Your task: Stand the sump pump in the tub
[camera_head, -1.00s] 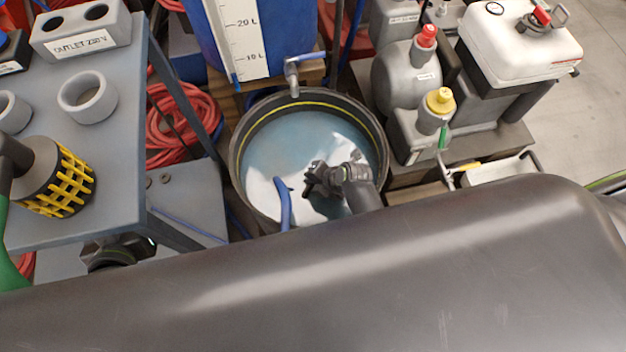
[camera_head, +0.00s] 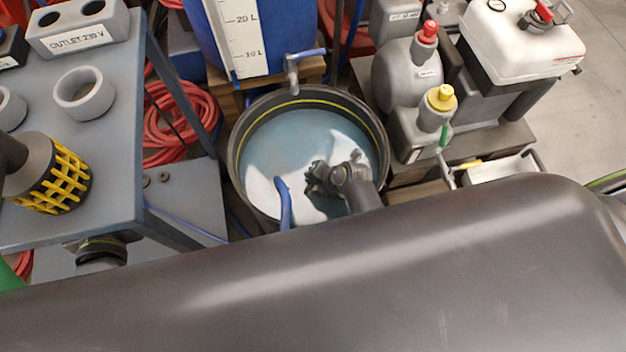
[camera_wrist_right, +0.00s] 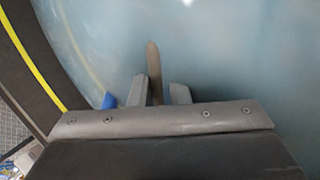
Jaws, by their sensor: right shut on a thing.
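The round black tub (camera_head: 240,130) stands at the centre, with cloudy bluish water in it. My right gripper (camera_head: 312,178) is inside the tub's rim, over the water. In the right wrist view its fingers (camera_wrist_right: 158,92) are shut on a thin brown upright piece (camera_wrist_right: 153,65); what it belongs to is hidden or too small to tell. I do not make out my left gripper.
A blue hose (camera_head: 284,200) hangs over the tub's near rim. A tap (camera_head: 292,72) juts over the far rim. Canisters (camera_head: 410,75) crowd the right, the grey bench (camera_head: 110,140) the left. A large dark surface fills the front.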

